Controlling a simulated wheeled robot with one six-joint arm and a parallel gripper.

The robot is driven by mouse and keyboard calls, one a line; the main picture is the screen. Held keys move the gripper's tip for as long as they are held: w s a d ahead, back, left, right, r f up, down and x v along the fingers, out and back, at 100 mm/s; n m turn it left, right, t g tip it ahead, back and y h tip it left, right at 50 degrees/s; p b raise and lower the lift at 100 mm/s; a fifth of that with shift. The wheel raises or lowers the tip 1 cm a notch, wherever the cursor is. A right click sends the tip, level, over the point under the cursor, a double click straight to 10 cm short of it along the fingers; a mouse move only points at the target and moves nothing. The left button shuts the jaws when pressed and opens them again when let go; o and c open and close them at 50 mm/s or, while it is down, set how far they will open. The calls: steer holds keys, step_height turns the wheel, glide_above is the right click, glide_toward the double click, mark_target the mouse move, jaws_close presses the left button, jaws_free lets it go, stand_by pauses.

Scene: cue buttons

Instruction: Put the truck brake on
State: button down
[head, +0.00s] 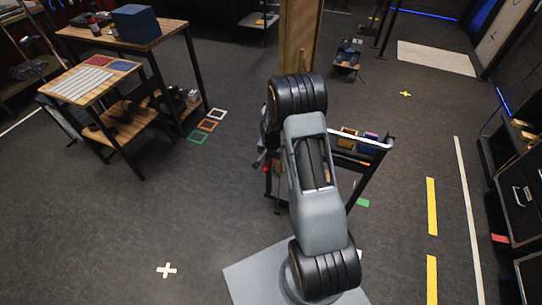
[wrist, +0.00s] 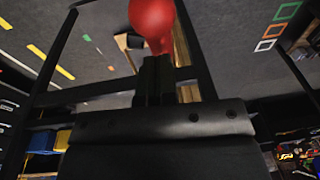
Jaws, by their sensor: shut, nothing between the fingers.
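The truck (head: 362,164) stands behind my arm in the head view, a dark-framed cart with a pale top rail. My arm hides much of it. In the wrist view a round red knob (wrist: 152,18) on a narrower red neck lies just beyond my fingertips; it looks like the brake's handle. A small red spot shows left of my arm in the head view, too small to identify. My gripper (wrist: 154,66) is shut and empty, its dark fingers pointing at the red neck. I cannot tell whether they touch it.
Blue and yellow bins (head: 348,138) sit on the truck. A wooden post (head: 297,40) rises behind my arm. Wooden tables (head: 95,85) stand at the left, and dark cabinets (head: 515,195) line the right. The floor at front left is clear around a white cross (head: 166,270).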

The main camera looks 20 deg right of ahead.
stand_by(0.4)
steer(key=shift+s+a+f+b, duration=0.2)
steer(key=shift+a+f+b, duration=0.05)
steer(key=shift+f+b, duration=0.5)
step_height(320, 180, down, 14)
steer(key=s+a+b, duration=0.1)
steer(key=b, duration=1.3)
steer(key=shift+s+a+f+b, duration=0.25)
steer(key=shift+s+a+b, duration=0.1)
steer(key=shift+s+a, duration=0.05)
steer(key=shift+s, duration=0.1)
